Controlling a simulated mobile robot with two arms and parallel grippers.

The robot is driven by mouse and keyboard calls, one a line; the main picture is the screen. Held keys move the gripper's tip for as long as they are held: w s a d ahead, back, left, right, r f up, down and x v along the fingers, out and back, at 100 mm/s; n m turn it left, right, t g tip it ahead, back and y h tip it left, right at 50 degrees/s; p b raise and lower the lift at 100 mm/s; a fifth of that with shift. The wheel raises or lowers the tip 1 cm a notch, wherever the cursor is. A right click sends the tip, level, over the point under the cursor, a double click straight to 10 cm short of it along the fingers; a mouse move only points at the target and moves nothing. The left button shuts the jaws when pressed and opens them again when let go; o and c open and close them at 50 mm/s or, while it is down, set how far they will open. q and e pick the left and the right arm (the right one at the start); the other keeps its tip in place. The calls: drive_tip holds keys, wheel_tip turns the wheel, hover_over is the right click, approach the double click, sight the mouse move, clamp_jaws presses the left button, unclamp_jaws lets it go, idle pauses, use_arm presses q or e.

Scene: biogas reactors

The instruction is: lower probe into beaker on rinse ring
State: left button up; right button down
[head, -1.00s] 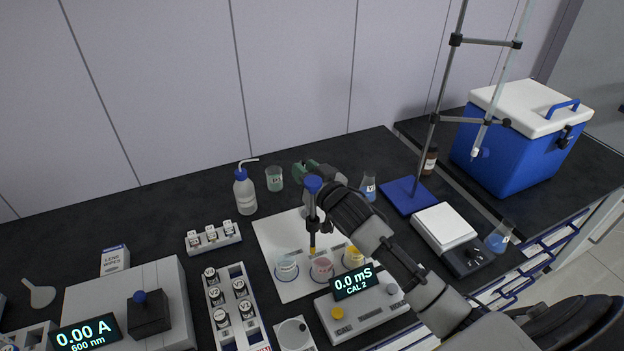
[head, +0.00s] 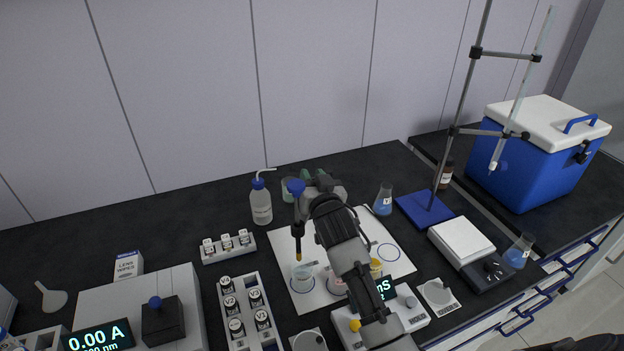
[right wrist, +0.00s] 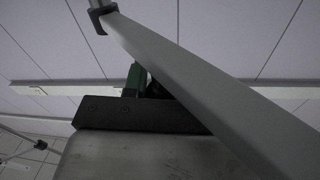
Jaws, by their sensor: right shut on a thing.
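The probe (head: 298,232) has a blue cap, a dark shaft and a yellow tip, and hangs upright. My right gripper (head: 299,189) is shut on it near the cap; the wrist hides most of the jaws. A beaker with pale bluish contents (head: 302,278) stands on a blue ring on the white mat (head: 307,301). The probe tip shows just above this beaker's rim in the head view; exact height and depth are hard to tell. The right wrist view shows mostly a grey bar and a dark block, without the probe. My left gripper is not in view.
A pink beaker (head: 336,284) and a yellow beaker (head: 376,268) stand right of it, partly behind my arm. A vial rack (head: 249,304) is close on the left. An empty ring (head: 388,252) is at right.

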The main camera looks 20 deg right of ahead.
drive_tip(key=shift+d+r, duration=0.1)
drive_tip(key=shift+d, duration=0.05)
drive_tip(key=c, duration=1.2)
unclamp_jaws()
drive_tip(key=shift+c, duration=0.2)
drive_tip(key=o, duration=0.3)
drive_tip(key=shift+d, duration=0.1)
drive_tip(key=shift+o, duration=0.2)
drive_tip(key=shift+s+a, duration=0.2)
drive_tip(key=shift+s, duration=0.15)
drive_tip(key=s+a+b, duration=0.1)
drive_tip(key=s+b, duration=0.1)
drive_tip(key=s, duration=0.8)
